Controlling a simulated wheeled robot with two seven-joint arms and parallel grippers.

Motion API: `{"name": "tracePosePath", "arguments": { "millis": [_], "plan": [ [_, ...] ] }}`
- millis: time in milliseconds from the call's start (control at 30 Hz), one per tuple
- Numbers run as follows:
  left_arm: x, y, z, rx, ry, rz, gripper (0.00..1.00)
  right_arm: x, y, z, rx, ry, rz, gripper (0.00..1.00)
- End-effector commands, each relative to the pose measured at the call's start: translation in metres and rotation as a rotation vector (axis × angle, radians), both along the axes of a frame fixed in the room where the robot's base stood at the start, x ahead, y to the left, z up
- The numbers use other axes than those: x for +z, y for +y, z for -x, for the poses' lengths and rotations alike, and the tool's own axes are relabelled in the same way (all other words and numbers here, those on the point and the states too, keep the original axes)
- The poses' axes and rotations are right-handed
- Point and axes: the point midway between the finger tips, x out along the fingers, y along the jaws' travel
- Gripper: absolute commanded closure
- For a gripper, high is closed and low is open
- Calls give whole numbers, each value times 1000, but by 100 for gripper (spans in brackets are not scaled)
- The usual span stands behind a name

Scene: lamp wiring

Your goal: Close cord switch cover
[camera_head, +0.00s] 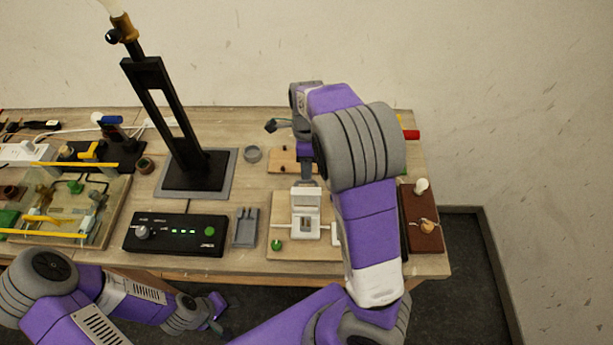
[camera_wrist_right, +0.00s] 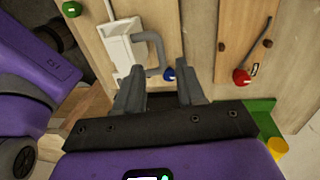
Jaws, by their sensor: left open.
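The white cord switch (camera_head: 305,228) sits on a light wooden board (camera_head: 287,250) at the front of the table, with its cover (camera_head: 306,195) standing up, open, at its far side. The switch also shows in the right wrist view (camera_wrist_right: 125,48), beside a bent grey piece (camera_wrist_right: 157,46). My right gripper (camera_head: 306,178) reaches over the table and points down just behind the cover. In the right wrist view its fingers (camera_wrist_right: 160,84) are apart with nothing visible between them; contact with the cover is unclear. My left gripper (camera_head: 216,314) is open, low in front of the table.
A black control box (camera_head: 176,234) and a grey holder (camera_head: 246,228) stand left of the board. A black lamp stand (camera_head: 185,125) rises behind them. A brown board (camera_head: 421,232) lies at the right edge. My right arm hides part of the table.

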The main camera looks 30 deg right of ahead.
Motion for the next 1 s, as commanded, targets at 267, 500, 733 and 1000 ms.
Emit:
{"name": "tracePosePath", "arguments": {
  "millis": [267, 500, 733, 1000],
  "plan": [
    [-10, 0, 0, 0, 0, 0, 57, -37, 2, 5, -1, 1, 0, 61],
    [-10, 0, 0, 0, 0, 0, 57, -41, 3, 5, 0, 1, -1, 61],
    [-10, 0, 0, 0, 0, 0, 57, -41, 3, 5, 0, 1, -1, 80],
    [-10, 0, 0, 0, 0, 0, 57, -41, 3, 5, 0, 0, 0, 100]
  ]
}}
